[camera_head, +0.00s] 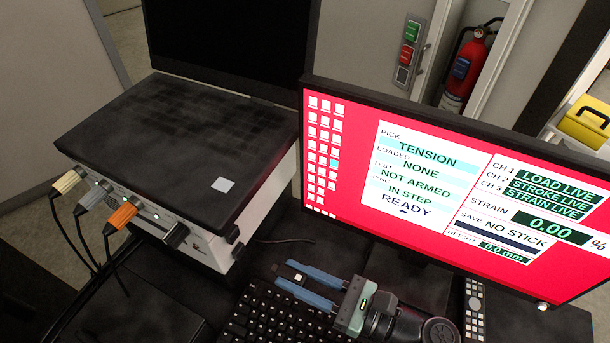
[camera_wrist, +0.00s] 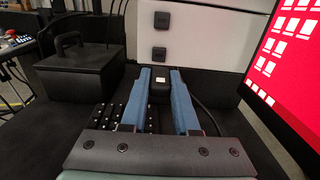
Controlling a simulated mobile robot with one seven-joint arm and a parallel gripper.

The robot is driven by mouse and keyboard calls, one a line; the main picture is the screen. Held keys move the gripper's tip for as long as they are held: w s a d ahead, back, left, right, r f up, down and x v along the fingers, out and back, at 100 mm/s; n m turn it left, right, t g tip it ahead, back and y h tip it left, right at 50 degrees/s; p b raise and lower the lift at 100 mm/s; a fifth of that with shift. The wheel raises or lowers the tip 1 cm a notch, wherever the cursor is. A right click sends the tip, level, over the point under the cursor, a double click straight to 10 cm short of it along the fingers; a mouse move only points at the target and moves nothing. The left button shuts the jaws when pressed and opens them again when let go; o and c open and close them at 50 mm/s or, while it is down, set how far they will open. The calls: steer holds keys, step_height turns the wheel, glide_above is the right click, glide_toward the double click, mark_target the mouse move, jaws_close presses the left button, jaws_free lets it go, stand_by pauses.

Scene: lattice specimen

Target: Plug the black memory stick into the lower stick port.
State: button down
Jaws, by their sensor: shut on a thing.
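The black memory stick (camera_wrist: 160,91) is between the blue fingertips of my gripper (camera_wrist: 159,77), with a small pale patch on it. In the head view my gripper (camera_head: 287,274) is shut on the stick, above the keyboard, fingers pointing left to the white box. Two black square ports sit on the box's side: the upper port (camera_wrist: 162,19) and the lower stick port (camera_wrist: 159,53). In the wrist view the lower port is straight ahead of the stick, with a gap seeming to lie between. Both ports also show in the head view, at the box's right side, the lower one here (camera_head: 237,250).
A black laptop (camera_head: 180,140) lies on the white box (camera_head: 262,205). A monitor (camera_head: 350,150) with a red screen stands right and reads "NO STICK". A keyboard (camera_head: 265,315) lies under my gripper. Cables plug into the box's front. A dark handled case (camera_wrist: 78,75) stands left.

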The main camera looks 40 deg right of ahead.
mark_target(277, 270)
steer(key=shift+b+x, duration=0.45)
steer(key=shift+x, duration=0.75)
steer(key=shift+b+x, duration=0.4)
steer(key=shift+x, duration=0.95)
steer(key=shift+a, duration=0.1)
steer(key=c, duration=1.3)
jaws_free()
steer(key=shift+c, duration=0.2)
jaws_close()
steer(key=shift+p, duration=0.45)
